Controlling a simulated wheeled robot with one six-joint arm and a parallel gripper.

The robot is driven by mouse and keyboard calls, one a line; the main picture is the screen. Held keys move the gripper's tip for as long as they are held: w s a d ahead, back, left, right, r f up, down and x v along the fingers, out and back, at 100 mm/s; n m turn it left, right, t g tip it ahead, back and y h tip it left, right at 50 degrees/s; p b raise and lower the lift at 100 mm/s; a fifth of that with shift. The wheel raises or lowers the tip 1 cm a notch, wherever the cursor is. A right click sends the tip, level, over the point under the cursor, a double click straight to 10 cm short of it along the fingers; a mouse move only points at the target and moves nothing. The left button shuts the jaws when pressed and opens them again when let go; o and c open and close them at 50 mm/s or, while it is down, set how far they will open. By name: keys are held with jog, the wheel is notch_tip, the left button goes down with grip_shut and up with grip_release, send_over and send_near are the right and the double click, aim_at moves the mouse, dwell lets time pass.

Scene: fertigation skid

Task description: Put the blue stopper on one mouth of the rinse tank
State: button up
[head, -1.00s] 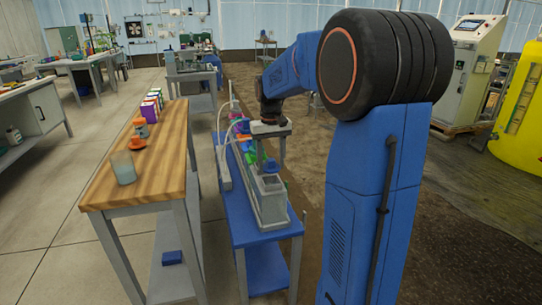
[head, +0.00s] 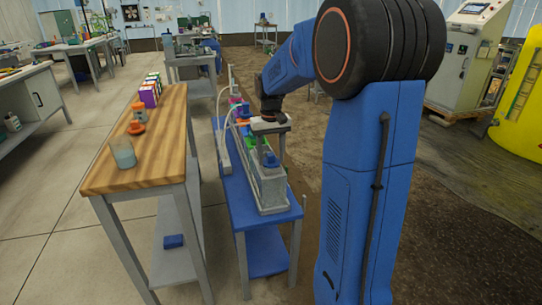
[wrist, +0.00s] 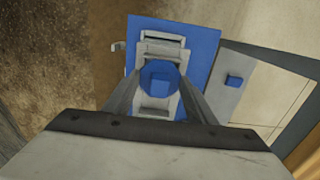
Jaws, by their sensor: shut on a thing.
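The blue stopper (wrist: 160,80), a round disc with a square knob, is between the two fingers of my gripper (wrist: 158,92), which is shut on it. In the head view the stopper (head: 269,158) shows at the top of the long grey rinse tank (head: 272,196). In the wrist view the stopper covers the middle of the tank (wrist: 165,43); parts of the tank's top show above and below it. Whether the stopper touches the tank or hangs just above it I cannot tell. The tank stands on a blue table (head: 238,209).
A wooden bench (head: 160,166) stands to the left, with a glass beaker (head: 122,153), an orange item (head: 136,127) and several coloured boxes (head: 150,92). Several coloured things and a white hose (head: 222,125) are behind the tank. A blue block (head: 173,241) lies on the bench's lower shelf.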

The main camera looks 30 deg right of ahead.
jog(key=o, duration=1.1)
notch_tip(320, 180, up, 17)
jog(key=shift+r, duration=0.2)
jog(key=shift+a, duration=0.1)
jog(key=s+a+f+n+t, duration=0.1)
jog(key=s+a+f, duration=0.1)
jog(key=s+a, duration=0.45)
jog(key=s+a+f+n+t, duration=0.15)
jog(key=s+a, duration=0.25)
jog(key=s, duration=0.5)
jog(key=s+a+f+t, duration=0.1)
jog(key=s+a+f, duration=0.1)
jog(key=s+f, duration=0.4)
jog(key=s+a+f+t, duration=0.1)
jog(key=s+a+f, duration=0.2)
jog(key=s+f, duration=0.3)
jog(key=s, duration=0.2)
jog(key=shift+s+n, duration=0.35)
